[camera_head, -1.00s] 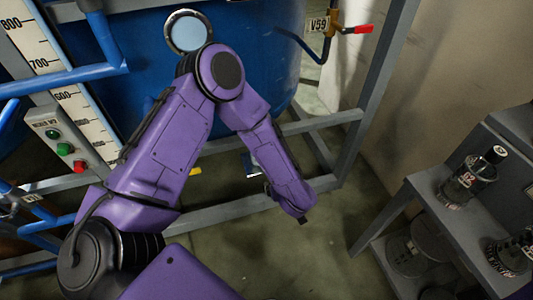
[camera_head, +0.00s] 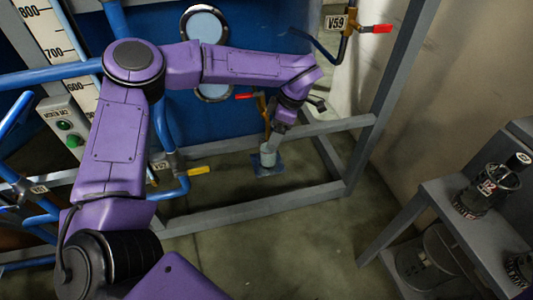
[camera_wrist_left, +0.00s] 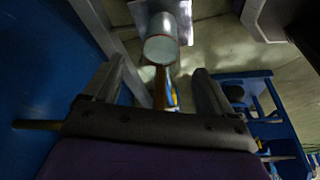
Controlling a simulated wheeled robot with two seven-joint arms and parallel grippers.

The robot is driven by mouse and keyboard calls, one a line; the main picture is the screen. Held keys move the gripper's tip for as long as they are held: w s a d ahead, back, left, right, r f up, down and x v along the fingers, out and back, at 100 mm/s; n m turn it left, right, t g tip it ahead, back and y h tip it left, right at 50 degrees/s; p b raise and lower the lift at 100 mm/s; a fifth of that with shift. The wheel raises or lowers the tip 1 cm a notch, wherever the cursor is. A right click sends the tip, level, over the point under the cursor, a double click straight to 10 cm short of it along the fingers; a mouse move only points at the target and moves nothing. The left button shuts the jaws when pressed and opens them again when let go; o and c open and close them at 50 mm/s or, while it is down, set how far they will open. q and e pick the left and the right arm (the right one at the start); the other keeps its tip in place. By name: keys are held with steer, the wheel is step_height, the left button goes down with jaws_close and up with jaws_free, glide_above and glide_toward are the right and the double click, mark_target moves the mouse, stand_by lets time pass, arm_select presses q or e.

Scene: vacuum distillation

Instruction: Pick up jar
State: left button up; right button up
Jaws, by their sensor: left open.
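A small pale jar (camera_head: 268,156) stands on a blue plate (camera_head: 260,170) low in front of the blue tank, below a pipe with a red-handled valve. In the left wrist view the jar (camera_wrist_left: 160,48) shows ahead of the fingers, a little beyond their tips. My left gripper (camera_head: 281,129) reaches down just above the jar in the head view, and part of it overlaps the pipe there. In the left wrist view my left gripper (camera_wrist_left: 159,78) is open, with nothing held between its fingers. My right gripper is in neither view.
A grey frame bar (camera_head: 250,212) runs in front of the jar, with a slanted post (camera_head: 388,90) to the right. A yellow-handled valve (camera_head: 198,171) is left of the jar.

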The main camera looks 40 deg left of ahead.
mark_target(268, 152)
arm_select(q)
steer(key=x, duration=0.7)
steer(key=shift+r, duration=0.1)
steer(key=c, duration=1.2)
